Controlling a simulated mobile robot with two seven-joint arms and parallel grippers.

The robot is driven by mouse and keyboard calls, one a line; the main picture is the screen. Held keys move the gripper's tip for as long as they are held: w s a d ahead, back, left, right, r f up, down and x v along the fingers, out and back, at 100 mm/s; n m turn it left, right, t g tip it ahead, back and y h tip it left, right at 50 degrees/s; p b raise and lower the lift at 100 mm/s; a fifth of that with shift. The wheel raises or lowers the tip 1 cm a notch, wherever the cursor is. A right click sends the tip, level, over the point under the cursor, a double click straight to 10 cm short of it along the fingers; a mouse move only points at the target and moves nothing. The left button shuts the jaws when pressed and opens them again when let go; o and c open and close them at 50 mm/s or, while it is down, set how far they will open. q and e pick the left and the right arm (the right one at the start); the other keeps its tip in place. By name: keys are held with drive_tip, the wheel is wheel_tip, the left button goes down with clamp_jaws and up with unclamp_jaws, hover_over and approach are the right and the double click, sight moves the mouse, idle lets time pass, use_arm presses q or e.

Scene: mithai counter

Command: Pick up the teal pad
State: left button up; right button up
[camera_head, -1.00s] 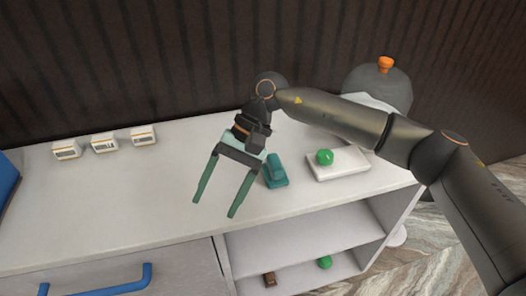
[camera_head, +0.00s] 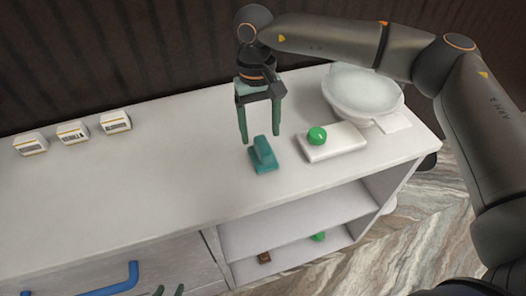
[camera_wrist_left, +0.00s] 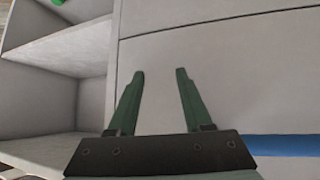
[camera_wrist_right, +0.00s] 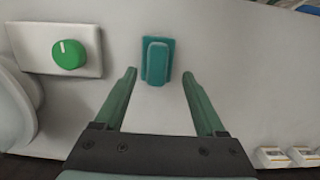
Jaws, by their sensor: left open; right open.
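The teal pad (camera_head: 263,154), a flat base with a raised block on top, lies on the white counter. It also shows in the right wrist view (camera_wrist_right: 157,62), ahead of the fingers and lined up with the gap. My right gripper (camera_head: 261,138) is open and empty, pointing down at the pad's far side; I cannot tell its exact height above the counter. My left gripper (camera_head: 170,291) is open and empty, low in front of the cabinet, with only its fingertips in the head view. In the left wrist view (camera_wrist_left: 160,71) it faces the drawer front.
A white block with a green knob (camera_head: 317,135) sits right of the pad, near a scale-like bowl (camera_head: 364,92). Several small white boxes (camera_head: 73,132) stand at the left. The counter between is clear. A blue handle (camera_head: 110,283) and open shelves (camera_head: 290,225) are below.

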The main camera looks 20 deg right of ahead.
sight(263, 143)
drive_tip(key=f, duration=0.5)
drive_tip(key=shift+s+d+p, duration=0.2)
drive_tip(key=shift+s+p, duration=0.1)
drive_tip(key=shift+p, duration=0.1)
drive_tip(key=shift+c, duration=0.2)
clamp_jaws()
